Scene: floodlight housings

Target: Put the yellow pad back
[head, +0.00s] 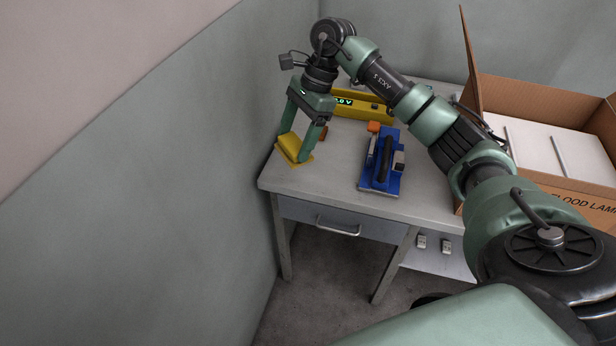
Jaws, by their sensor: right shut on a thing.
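The yellow pad (289,145) is at the left front corner of the grey table. My right gripper (302,145) points down over that corner and is shut on the yellow pad. A thin yellow patch (305,160) shows at the table surface just beside and under the pad. I cannot tell whether the pad rests on the table or is held slightly above it. My left gripper is not in view.
A blue tool with a black handle (383,165) lies mid-table. Behind it are a yellow device with a lit display (362,107) and a small orange block (374,127). An open cardboard box (560,181) stands at right. A wall rises close at left.

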